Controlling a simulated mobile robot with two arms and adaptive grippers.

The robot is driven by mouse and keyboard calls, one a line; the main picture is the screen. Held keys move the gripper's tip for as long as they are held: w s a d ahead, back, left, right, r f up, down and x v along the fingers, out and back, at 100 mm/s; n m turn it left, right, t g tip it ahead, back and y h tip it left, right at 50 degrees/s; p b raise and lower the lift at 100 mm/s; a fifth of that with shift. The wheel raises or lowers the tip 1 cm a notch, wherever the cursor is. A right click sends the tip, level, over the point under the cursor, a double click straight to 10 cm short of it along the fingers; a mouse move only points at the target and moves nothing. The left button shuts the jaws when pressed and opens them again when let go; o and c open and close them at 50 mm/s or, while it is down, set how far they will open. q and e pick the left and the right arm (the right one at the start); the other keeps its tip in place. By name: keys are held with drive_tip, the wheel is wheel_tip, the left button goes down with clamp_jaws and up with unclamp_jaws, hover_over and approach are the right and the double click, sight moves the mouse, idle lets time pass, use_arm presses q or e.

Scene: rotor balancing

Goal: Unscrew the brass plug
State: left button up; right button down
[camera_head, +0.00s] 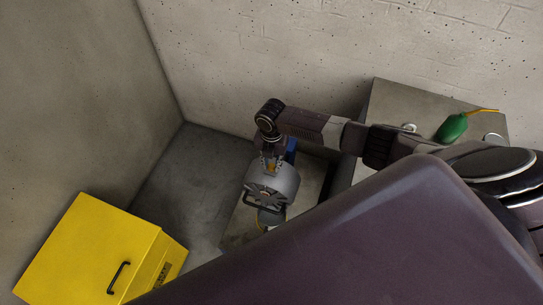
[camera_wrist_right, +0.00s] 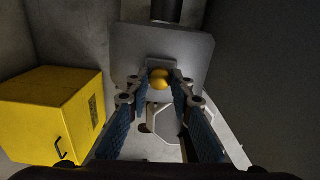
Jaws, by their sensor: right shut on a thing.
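The brass plug (camera_wrist_right: 159,84) shows as a rounded yellow piece between the fingertips of my right gripper (camera_wrist_right: 158,77) in the right wrist view. The fingers are closed in on it from both sides. In the head view, my right gripper (camera_head: 270,162) points down at the top of a round grey machine housing (camera_head: 277,184), and a small orange-yellow bit shows at its tips. The plug's thread and seat are hidden, so I cannot tell how far it is screwed in. My left gripper is not in view.
A yellow box (camera_head: 92,243) with a black handle stands at the lower left. A grey bench (camera_head: 392,100) at the right carries a green bottle (camera_head: 453,127) with a yellow spout. A concrete wall is close behind my arm. Bare floor (camera_head: 185,180) lies between box and machine.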

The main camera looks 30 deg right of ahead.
drive_tip(key=n+b, duration=0.1)
drive_tip(key=n, duration=0.1)
drive_tip(key=shift+f+n, duration=0.15)
drive_tip(key=shift+n, duration=0.25)
drive_tip(key=n+b, duration=0.1)
drive_tip(key=n, duration=0.3)
drive_tip(key=shift+b, duration=0.35)
drive_tip(key=n+b, duration=0.2)
drive_tip(key=n, duration=0.4)
drive_tip(key=shift+s+r+n, duration=0.1)
drive_tip(key=shift+r+n, duration=0.1)
drive_tip(key=shift+n, duration=0.1)
drive_tip(key=shift+r, duration=0.1)
drive_tip(key=shift+r, duration=0.1)
drive_tip(key=shift+r+p, duration=0.85)
drive_tip(key=shift+p, duration=0.1)
